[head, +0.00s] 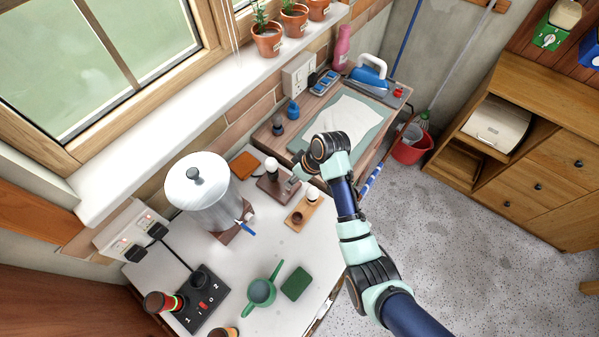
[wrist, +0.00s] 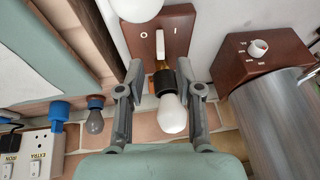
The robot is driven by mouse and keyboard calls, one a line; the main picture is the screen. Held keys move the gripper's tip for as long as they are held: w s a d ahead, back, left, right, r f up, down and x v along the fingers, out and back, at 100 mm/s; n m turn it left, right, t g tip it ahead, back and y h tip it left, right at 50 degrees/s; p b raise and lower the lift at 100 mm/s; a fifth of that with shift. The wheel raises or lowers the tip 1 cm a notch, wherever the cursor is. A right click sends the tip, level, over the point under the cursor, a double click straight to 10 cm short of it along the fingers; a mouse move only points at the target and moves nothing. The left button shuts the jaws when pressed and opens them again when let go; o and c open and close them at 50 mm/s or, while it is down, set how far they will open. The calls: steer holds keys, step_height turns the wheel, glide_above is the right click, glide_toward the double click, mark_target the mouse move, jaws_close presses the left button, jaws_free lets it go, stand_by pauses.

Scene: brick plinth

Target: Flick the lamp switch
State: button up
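The lamp has a dark brown wooden base (head: 274,191) and a white bulb (head: 271,164) in a black holder. In the wrist view its base (wrist: 180,22) carries a pale upright switch lever (wrist: 160,43), between the marks O on the left and I on the right. The bulb (wrist: 172,114) looks unlit. My gripper (head: 297,178) is over the lamp, partly covering it in the head view. In the wrist view my gripper (wrist: 163,72) is open and empty, its fingers apart on either side of the bulb holder. I cannot tell whether either finger touches the lamp.
A metal urn (head: 213,207) stands close left of the lamp. A light wooden tray (head: 300,211) with a white bulb is just in front. Wall sockets (wrist: 33,154) show in the wrist view.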

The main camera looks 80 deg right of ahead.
steer(key=v, duration=0.6)
stand_by(0.5)
